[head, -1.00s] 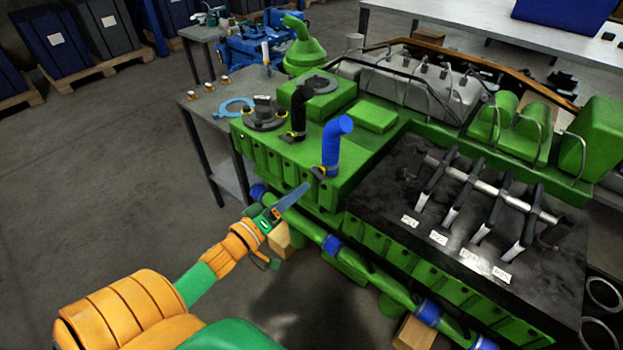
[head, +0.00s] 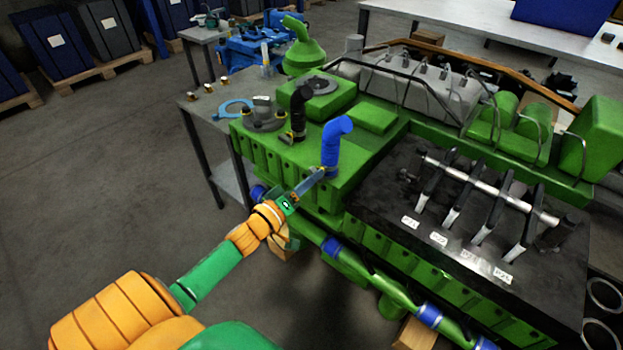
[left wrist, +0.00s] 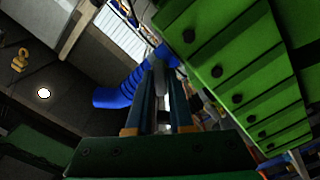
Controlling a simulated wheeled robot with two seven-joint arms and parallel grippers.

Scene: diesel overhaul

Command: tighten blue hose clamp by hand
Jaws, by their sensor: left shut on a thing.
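The blue hose (head: 336,147) stands upright on the green engine block, its top bent over to the right. The blue hose clamp (head: 328,171) is at its base, small and mostly covered by my fingertips. My left gripper (head: 319,174) reaches in from the lower left and is shut on the clamp at the near left side of the hose. In the left wrist view the long fingers (left wrist: 162,85) run up to the base of the blue hose (left wrist: 122,93), and a small grey piece shows between them. My right gripper is not in view.
A black hose (head: 299,110) with its own clamp stands just left of the blue one. A rack of rockers (head: 485,200) lies on the dark top at right. A pipe with blue sleeves (head: 331,246) runs along the engine's near side, below my left arm.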

